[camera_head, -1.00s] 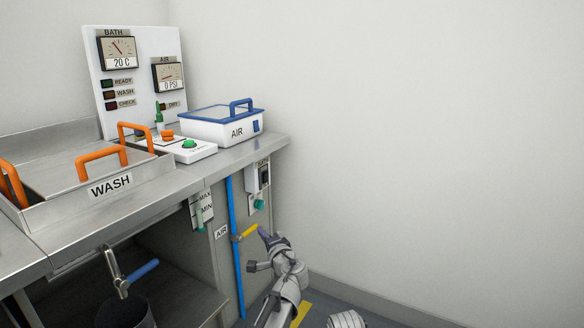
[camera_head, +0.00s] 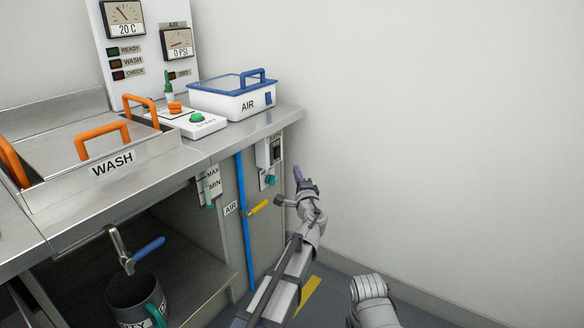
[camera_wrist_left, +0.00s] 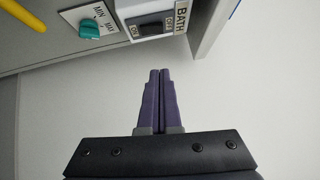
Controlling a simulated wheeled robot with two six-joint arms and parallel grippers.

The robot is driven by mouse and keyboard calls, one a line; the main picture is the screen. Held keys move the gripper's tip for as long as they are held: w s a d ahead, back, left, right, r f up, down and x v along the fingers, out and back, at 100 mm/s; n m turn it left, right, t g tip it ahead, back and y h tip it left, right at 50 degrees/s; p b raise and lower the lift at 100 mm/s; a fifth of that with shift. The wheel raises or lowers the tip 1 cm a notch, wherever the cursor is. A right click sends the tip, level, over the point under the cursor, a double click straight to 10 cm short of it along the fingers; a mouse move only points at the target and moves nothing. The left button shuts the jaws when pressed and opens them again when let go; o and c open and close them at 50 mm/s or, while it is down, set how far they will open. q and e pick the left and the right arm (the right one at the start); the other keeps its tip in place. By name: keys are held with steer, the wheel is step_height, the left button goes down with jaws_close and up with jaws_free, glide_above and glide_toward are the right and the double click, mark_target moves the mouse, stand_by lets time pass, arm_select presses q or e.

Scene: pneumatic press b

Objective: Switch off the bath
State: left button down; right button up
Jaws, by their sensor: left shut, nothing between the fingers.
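The bath switch (camera_head: 275,150) is a dark rocker in a pale housing on the side of the metal bench, near its right corner. In the left wrist view the bath switch (camera_wrist_left: 152,28) is at the top, beside a BATH label (camera_wrist_left: 182,18). My left gripper (camera_head: 297,170) is to the right of the switch and a little lower in the head view, apart from it. In the left wrist view the purple fingers (camera_wrist_left: 160,72) are together, empty, and point up the picture toward the switch panel. My right gripper is not in view.
A teal MIN/MAX knob (camera_wrist_left: 90,29) sits beside the switch. A yellow valve handle (camera_head: 258,207) and blue pipe (camera_head: 245,240) are lower left. The AIR box (camera_head: 225,105) stands on the bench above. Bare wall (camera_head: 440,130) lies to the right.

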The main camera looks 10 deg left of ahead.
arm_select(q)
glide_toward(280, 149)
steer(key=w+d, duration=0.1)
steer(key=w, duration=0.4)
steer(key=shift+w+a+r+p, duration=0.15)
steer(key=shift+a+p, duration=0.15)
steer(key=shift+a, duration=0.55)
steer(key=shift+w+a+p, duration=0.15)
steer(key=shift+a+p, duration=0.1)
steer(key=shift+a, duration=0.55)
